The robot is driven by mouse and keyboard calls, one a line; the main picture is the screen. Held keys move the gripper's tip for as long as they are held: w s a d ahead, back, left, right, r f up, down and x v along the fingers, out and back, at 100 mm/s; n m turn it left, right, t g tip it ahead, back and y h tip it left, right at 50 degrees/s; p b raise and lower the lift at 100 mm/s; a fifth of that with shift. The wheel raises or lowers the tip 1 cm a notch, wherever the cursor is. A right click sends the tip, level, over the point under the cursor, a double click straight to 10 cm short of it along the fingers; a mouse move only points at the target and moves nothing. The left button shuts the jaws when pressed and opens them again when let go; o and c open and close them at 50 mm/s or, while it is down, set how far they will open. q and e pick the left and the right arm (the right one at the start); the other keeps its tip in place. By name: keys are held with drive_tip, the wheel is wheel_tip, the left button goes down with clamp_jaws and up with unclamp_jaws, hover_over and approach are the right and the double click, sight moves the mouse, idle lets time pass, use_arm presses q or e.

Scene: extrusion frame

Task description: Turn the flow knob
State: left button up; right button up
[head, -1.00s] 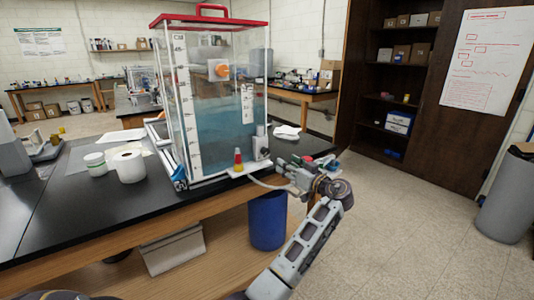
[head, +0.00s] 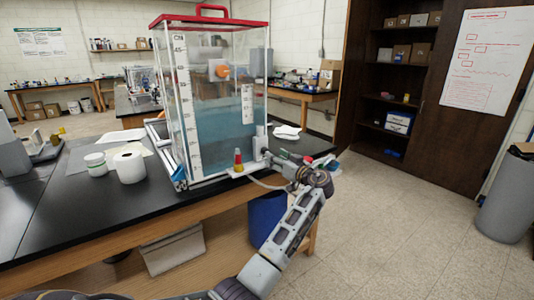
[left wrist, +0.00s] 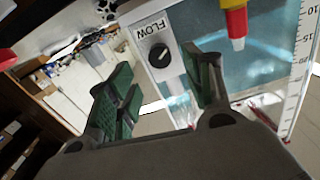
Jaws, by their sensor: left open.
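The flow knob (left wrist: 159,55) is a round black dial with a light pointer mark. It sits on a white panel labelled FLOW (left wrist: 152,38) in the left wrist view. My left gripper (left wrist: 160,88) is open and empty, with green-padded fingers below and to either side of the knob in that picture; contact cannot be told. In the head view my left gripper (head: 277,163) is at the right front corner of the clear water tank (head: 215,125). The knob is not clearly visible there. My right gripper is not in view.
A blue bin (head: 265,215) is below my forearm.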

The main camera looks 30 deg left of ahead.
sight(265, 151)
use_arm(q)
drive_tip(key=shift+x, duration=3.4)
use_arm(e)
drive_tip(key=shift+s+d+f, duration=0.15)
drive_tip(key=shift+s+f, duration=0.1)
use_arm(q)
drive_tip(key=shift+c, duration=0.5)
drive_tip(key=c, duration=0.9)
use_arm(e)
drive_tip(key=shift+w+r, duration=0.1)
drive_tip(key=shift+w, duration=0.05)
